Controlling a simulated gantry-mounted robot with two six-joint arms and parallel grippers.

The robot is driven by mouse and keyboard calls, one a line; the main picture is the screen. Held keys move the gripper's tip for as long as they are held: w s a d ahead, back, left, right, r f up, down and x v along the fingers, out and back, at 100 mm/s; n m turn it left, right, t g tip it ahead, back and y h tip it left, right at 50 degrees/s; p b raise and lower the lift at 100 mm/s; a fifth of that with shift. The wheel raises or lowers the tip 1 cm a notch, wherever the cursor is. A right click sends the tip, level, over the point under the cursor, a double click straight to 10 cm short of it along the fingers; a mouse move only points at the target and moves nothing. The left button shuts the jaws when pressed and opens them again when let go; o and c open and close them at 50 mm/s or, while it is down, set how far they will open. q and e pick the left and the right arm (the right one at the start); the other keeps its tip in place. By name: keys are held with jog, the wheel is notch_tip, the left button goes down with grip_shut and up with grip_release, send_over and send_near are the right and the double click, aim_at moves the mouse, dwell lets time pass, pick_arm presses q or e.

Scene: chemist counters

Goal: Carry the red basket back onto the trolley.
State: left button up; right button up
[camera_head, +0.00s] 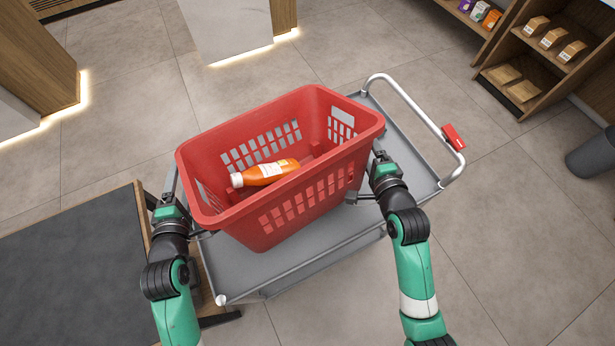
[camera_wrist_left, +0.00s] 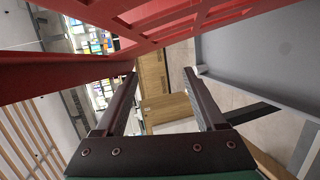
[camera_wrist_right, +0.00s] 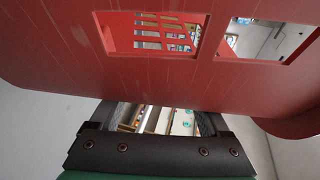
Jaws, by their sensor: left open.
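The red basket (camera_head: 305,215) is upright over the grey deck of the trolley (camera_head: 330,245), apparently resting on it; contact under its base is hidden. An orange bottle with a white cap (camera_head: 264,173) lies inside. My left gripper (camera_head: 192,208) is at the basket's left end with its jaws apart. In the left wrist view, nothing shows between its fingers (camera_wrist_left: 165,88), and red basket bars (camera_wrist_left: 170,22) pass above. My right gripper (camera_head: 366,175) is at the basket's right end. Its fingers (camera_wrist_right: 162,115) are apart in the right wrist view, their tips hidden behind the red wall (camera_wrist_right: 150,75).
The trolley's handle (camera_head: 415,112) rises at the right. A dark-topped counter (camera_head: 70,270) stands close at the left. Shelves with goods (camera_head: 548,50) are at the top right, and a dark bin (camera_head: 592,155) is at the right edge. Tiled floor is clear behind the trolley.

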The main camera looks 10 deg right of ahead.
pick_arm(q)
jog(key=shift+a+r, duration=0.15)
jog(key=shift+a, duration=0.25)
jog(key=o, duration=0.4)
pick_arm(e)
jog(key=shift+d, duration=0.45)
pick_arm(q)
jog(key=shift+a, duration=0.1)
pick_arm(e)
jog(key=o, duration=0.4)
jog(key=shift+r, duration=0.1)
pick_arm(q)
jog(key=v, duration=1.2)
pick_arm(e)
jog(key=v, duration=1.2)
jog(key=shift+d, duration=0.1)
